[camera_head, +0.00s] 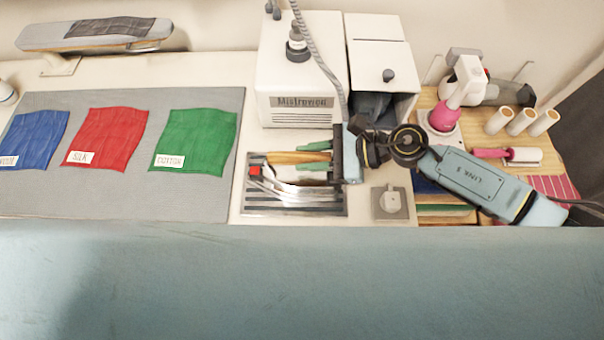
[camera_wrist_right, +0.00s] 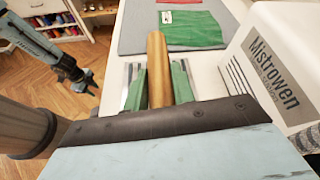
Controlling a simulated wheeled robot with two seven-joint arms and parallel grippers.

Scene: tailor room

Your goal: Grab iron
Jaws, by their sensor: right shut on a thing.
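The iron (camera_head: 290,188) rests on the slatted metal stand to the right of the grey mat. It has a wooden handle (camera_head: 297,157), a pale shiny body and a red part at its left end. My right gripper (camera_head: 315,157) comes in from the right, its green fingers on either side of the handle, shut on it. In the right wrist view the wooden handle (camera_wrist_right: 156,65) stands between the two green fingers; the iron's body is hidden there. My left gripper (camera_wrist_right: 80,78) shows small at the left of that view, off the table; its opening is unclear.
A white Mistrowen steam box (camera_head: 300,80) with a grey hose stands just behind the iron. The grey mat (camera_head: 140,205) holds blue, red and green cloths. A small grey plate with a knob (camera_head: 390,203) lies right of the stand. Spools and tools crowd the wooden board at right.

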